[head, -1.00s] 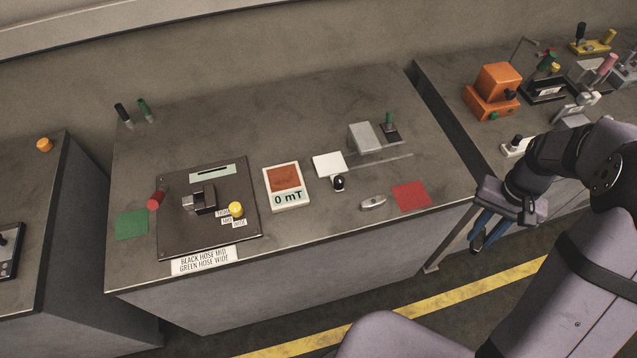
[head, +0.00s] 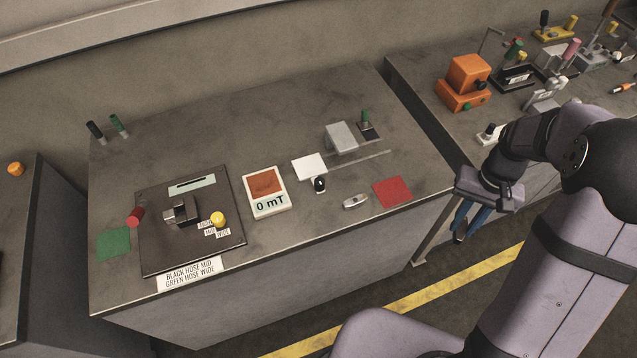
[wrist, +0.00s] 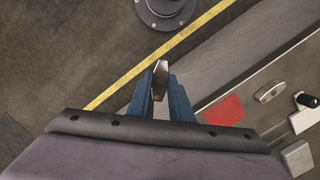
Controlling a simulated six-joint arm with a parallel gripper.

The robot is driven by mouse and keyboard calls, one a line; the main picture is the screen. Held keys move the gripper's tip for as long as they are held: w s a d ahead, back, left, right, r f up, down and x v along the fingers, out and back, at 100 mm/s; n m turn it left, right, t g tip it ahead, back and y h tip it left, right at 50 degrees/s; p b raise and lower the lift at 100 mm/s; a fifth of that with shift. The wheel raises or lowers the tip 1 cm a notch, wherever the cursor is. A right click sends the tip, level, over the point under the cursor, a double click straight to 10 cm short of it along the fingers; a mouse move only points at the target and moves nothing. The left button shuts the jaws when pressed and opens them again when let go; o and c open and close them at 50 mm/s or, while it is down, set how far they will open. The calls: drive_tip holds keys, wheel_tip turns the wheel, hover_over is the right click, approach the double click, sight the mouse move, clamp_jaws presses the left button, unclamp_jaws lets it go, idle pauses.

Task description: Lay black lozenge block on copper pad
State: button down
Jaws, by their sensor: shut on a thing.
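The copper pad (head: 265,183) is the square face on a white unit that reads "0 mT", in the middle of the bench in the head view. My gripper (head: 460,237) hangs off the right end of the bench, above the floor, well away from the pad. In the wrist view my gripper (wrist: 160,92) is shut on a small lozenge-shaped block (wrist: 160,78), which sticks out between the blue fingers. The block shows dark with a shiny grey face; its lower part is hidden by the fingers. It does not show clearly in the head view.
A red square (head: 392,192) and a grey oval piece (head: 355,201) lie at the bench's right front. A black-knobbed piece (head: 320,185), white plate (head: 309,167) and grey block (head: 341,137) stand right of the pad. A dark fixture plate (head: 150,250) is left.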

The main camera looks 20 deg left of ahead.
sight(280, 202)
drive_tip(key=shift+a, duration=0.15)
